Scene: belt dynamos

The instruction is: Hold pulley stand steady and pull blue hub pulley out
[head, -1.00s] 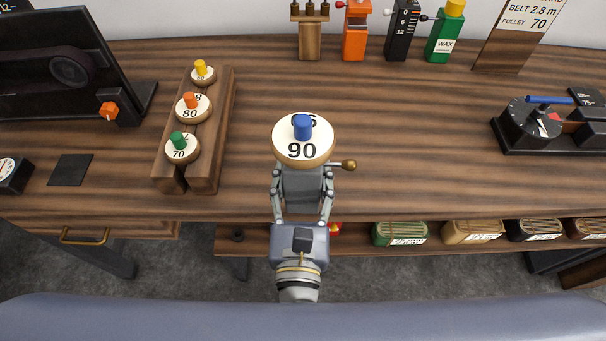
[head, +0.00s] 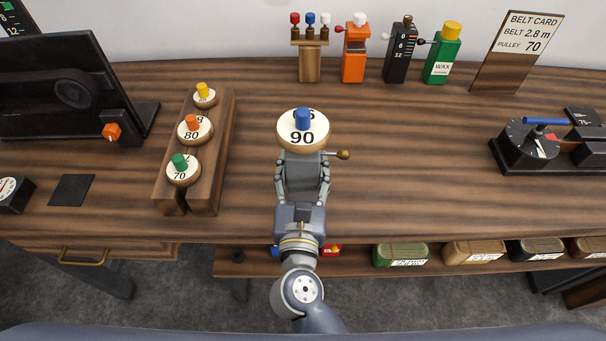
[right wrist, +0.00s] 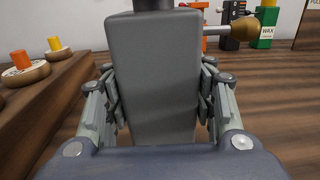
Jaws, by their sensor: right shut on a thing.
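The blue hub pulley (head: 290,137) is a round pale disc marked 90 with a blue hub, sitting on top of the grey pulley stand (head: 302,173). A side rod with a brass knob (head: 343,155) sticks out to the right of the stand. My right gripper (head: 303,166) is shut on the stand from the front, below the disc, with one finger on each side. The right wrist view shows the grey stand body (right wrist: 152,70) between the fingers; its foot is hidden. My left gripper is in neither view.
A wooden rack (head: 208,190) with yellow, orange and green hub pulleys stands at left. A dark machine (head: 60,75) is beyond it. Bottles and a belt card (head: 520,40) line the back. A gauge device (head: 530,145) is at right. Table between is clear.

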